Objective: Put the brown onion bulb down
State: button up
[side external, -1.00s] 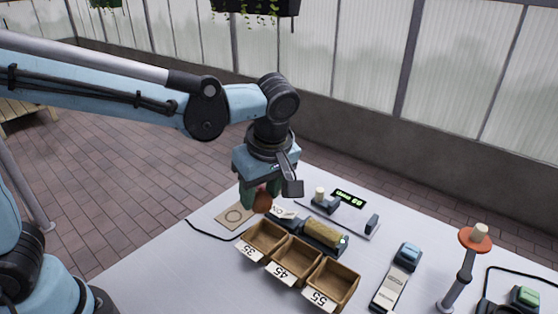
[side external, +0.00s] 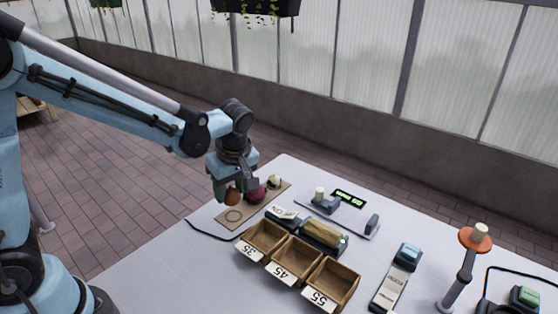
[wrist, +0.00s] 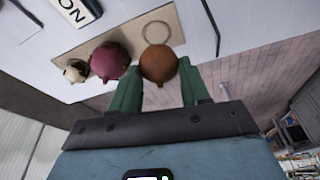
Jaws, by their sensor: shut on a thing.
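The brown onion bulb (side external: 232,198) is held between the green fingers of my gripper (side external: 225,190), above the tan board near the table's left corner. In the wrist view the brown bulb (wrist: 159,64) sits at the fingertips (wrist: 160,82). The tan board (side external: 229,226) has a ring mark (side external: 234,215) at its near end; the ring (wrist: 156,32) shows just beyond the bulb in the wrist view. A red-purple bulb (side external: 257,193) and a small pale bulb (side external: 274,182) are on the same board. Whether the brown bulb touches the board cannot be told.
Three wooden bins labelled 35 (side external: 262,235), 45 (side external: 291,256) and 55 (side external: 334,279) stand right of the board. A black cable lies left of the bins.

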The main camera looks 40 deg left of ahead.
jog(key=shift+f, duration=2.05)
jog(key=shift+f, duration=0.1)
jog(key=o, duration=1)
jog(key=shift+o, duration=0.2)
jog(key=w+v, duration=0.1)
jog(key=v, duration=1.1)
jog(key=m+t+h, duration=0.3)
jog(key=m+t, duration=0.2)
jog(key=m, duration=0.6)
send_near(232, 201)
jog(key=v, duration=0.2)
jog(key=m, duration=0.1)
jog(key=s+m+t, duration=0.1)
jog(key=m, duration=0.1)
jog(key=s+a+m, duration=0.1)
jog(key=shift+f+m+t, duration=0.3)
jog(key=shift+f, duration=0.05)
